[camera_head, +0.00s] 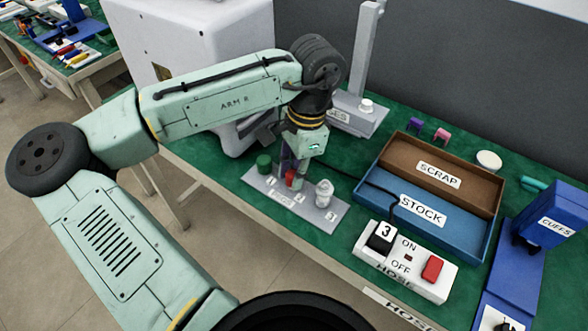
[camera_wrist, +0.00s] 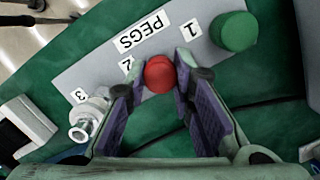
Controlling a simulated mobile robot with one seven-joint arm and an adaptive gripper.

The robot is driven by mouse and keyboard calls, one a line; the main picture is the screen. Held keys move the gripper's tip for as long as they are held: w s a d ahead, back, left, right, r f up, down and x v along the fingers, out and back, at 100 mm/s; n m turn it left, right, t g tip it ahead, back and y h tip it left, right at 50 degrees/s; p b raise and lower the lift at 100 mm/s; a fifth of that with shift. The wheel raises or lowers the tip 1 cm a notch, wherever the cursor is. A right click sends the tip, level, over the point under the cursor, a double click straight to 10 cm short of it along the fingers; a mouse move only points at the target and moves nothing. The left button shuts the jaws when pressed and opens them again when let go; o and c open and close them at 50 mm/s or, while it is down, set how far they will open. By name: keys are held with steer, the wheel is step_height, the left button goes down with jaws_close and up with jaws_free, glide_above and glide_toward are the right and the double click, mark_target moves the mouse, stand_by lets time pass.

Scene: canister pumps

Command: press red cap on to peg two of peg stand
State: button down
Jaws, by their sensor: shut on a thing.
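The red cap (camera_wrist: 159,74) is between the fingertips of my gripper (camera_wrist: 160,80) in the wrist view, and the fingers are shut on it. The cap also shows low at the fingers in the head view (camera_head: 291,178). It is over the peg stand (camera_head: 312,216) beside the label 2. Peg two is hidden under the cap and fingers, so I cannot tell whether the cap touches it. The grey stand also shows in the wrist view (camera_wrist: 95,68). A green cap (camera_wrist: 234,31) sits by label 1. A silver fitting (camera_wrist: 88,116) stands by label 3.
To the right are a brown SCRAP tray (camera_head: 416,152), a blue STOCK tray (camera_head: 369,198) and a white switch box (camera_head: 407,285) with a red button. A grey post (camera_head: 367,50) stands behind.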

steer(key=shift+f, duration=0.45)
stand_by(0.7)
steer(key=c, duration=1.3)
jaws_free()
steer(key=shift+r, duration=0.1)
step_height(320, 180, up, 12)
steer(key=d, duration=0.1)
steer(key=shift+w+d, duration=0.35)
